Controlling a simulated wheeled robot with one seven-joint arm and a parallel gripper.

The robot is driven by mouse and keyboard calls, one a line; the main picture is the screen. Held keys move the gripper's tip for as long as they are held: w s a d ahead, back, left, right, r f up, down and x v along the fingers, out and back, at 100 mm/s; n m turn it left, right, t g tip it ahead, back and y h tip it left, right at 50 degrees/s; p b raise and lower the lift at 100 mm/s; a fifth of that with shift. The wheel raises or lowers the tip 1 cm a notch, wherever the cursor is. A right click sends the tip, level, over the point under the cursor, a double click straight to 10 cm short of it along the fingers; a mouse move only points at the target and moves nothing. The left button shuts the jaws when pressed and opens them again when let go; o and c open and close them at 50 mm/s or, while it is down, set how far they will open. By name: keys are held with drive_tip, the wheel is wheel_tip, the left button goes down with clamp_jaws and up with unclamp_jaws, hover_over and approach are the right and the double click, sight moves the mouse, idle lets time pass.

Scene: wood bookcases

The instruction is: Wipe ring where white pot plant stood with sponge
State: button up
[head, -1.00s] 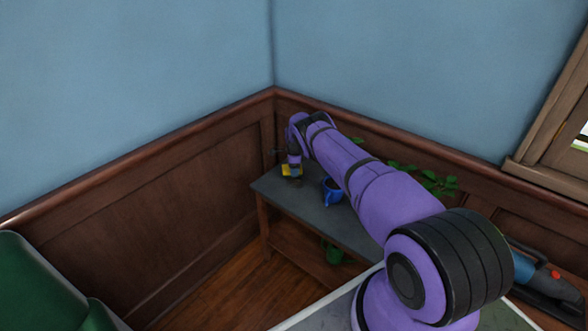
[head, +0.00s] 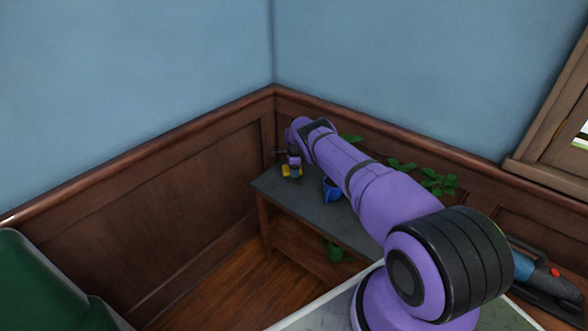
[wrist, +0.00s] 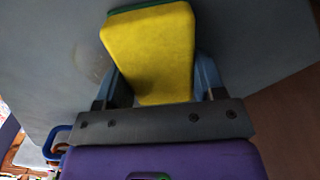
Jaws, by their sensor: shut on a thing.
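My gripper (head: 293,165) is shut on a yellow sponge (wrist: 150,45) with a green layer along its far edge. In the head view the sponge (head: 288,171) is at the far left end of a dark grey tabletop (head: 300,198), near the room corner. I cannot tell whether it touches the surface. In the wrist view a faint ring mark (wrist: 88,62) shows on the grey surface, left of the sponge. I do not see a white pot in these frames.
A blue mug (head: 332,190) stands on the tabletop just right of my gripper, beneath my arm. Green leaves (head: 437,181) show behind my arm, and a plant (head: 335,253) sits lower under the tabletop. A wood-panelled wall (head: 190,205) closes in the left.

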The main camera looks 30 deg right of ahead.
sight(288, 172)
drive_tip(key=shift+s+a, duration=0.25)
drive_tip(key=shift+a, duration=0.4)
drive_tip(key=shift+s+a, duration=0.2)
drive_tip(key=shift+a, duration=0.5)
drive_tip(key=shift+s+a, duration=0.25)
drive_tip(key=shift+a, duration=0.4)
drive_tip(key=shift+s+a+f, duration=0.1)
drive_tip(key=shift+s+a, duration=0.25)
drive_tip(key=shift+a, duration=0.55)
drive_tip(key=shift+s+a, duration=0.35)
drive_tip(key=shift+a, duration=0.5)
